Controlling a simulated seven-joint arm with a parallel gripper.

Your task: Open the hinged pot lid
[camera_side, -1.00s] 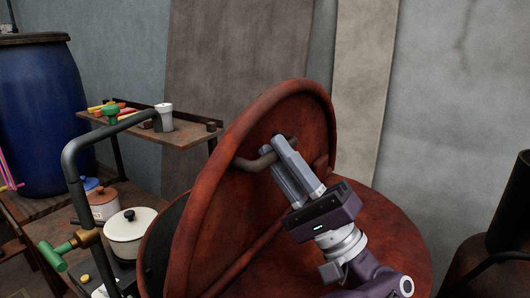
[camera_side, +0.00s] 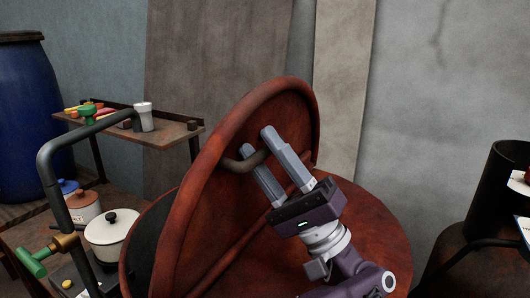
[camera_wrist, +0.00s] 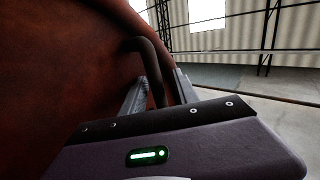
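The large rust-red pot lid (camera_side: 192,215) stands raised and tilted on its hinge above the rusty vat (camera_side: 368,235) in the side view. A dark bent handle (camera_side: 240,163) sticks out from the lid's face. My gripper (camera_side: 257,140) is open, its two grey fingers spread apart with the handle's end between them. In the wrist view the handle (camera_wrist: 150,62) rises between the two fingers, close to the lid's surface (camera_wrist: 60,60). I cannot tell whether a finger touches the handle.
A bent dark pipe with a green-handled valve (camera_side: 32,262) stands at the left. Beside it are a white lidded pot (camera_side: 110,236), a shelf (camera_side: 160,137) and a blue barrel (camera_side: 25,120). A dark cylinder (camera_side: 490,195) stands at the right.

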